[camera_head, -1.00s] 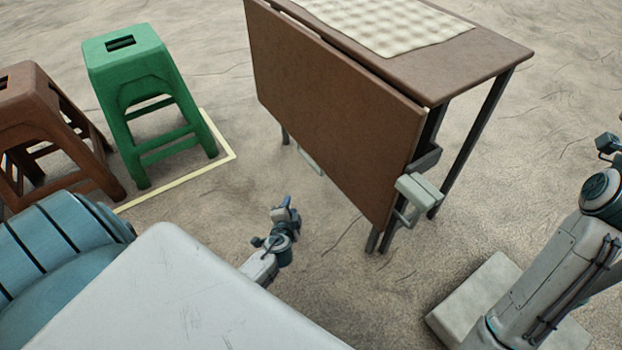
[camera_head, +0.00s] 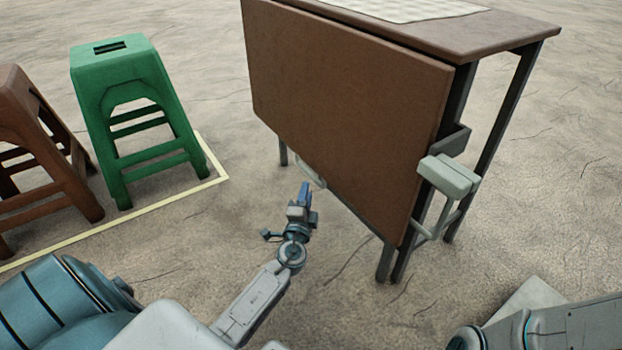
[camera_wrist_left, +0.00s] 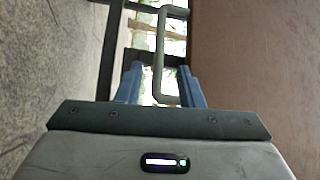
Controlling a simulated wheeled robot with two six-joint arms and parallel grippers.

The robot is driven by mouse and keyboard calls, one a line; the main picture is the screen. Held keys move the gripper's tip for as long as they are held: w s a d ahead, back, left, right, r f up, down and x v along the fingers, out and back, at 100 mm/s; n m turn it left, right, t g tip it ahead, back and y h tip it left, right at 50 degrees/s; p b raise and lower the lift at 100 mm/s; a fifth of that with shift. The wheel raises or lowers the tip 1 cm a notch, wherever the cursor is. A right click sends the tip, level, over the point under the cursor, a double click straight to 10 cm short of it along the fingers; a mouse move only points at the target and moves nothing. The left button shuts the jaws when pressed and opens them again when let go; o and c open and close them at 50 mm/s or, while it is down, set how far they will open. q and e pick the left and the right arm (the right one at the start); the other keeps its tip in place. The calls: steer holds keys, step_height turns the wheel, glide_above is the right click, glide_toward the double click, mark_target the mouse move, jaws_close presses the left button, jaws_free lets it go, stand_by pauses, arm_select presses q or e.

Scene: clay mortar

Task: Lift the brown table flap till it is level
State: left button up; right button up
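The brown table flap (camera_head: 340,110) hangs steeply down from the near side of the table (camera_head: 450,32). A pale grey handle (camera_head: 309,172) sits at its lower edge. My left gripper (camera_head: 305,188) is just in front of the handle, low beside the flap. In the left wrist view the gripper (camera_wrist_left: 160,85) has its two blue fingers apart. The grey handle loop (camera_wrist_left: 161,50) reaches into the gap between them, with space on both sides. The flap (camera_wrist_left: 255,70) fills the right of that view. My right gripper is out of view.
A pale green block on a bracket (camera_head: 447,176) stands out at the flap's right side. A green stool (camera_head: 125,100) and a brown stool (camera_head: 35,140) stand at the left by a yellow floor line (camera_head: 214,160). A checked cloth (camera_head: 410,8) lies on the tabletop.

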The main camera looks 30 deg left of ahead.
mark_target(311, 173)
arm_select(q)
steer(key=b+x, duration=0.1)
steer(key=x, duration=0.7)
steer(key=shift+c, duration=0.2)
steer(key=shift+f, duration=0.1)
jaws_close()
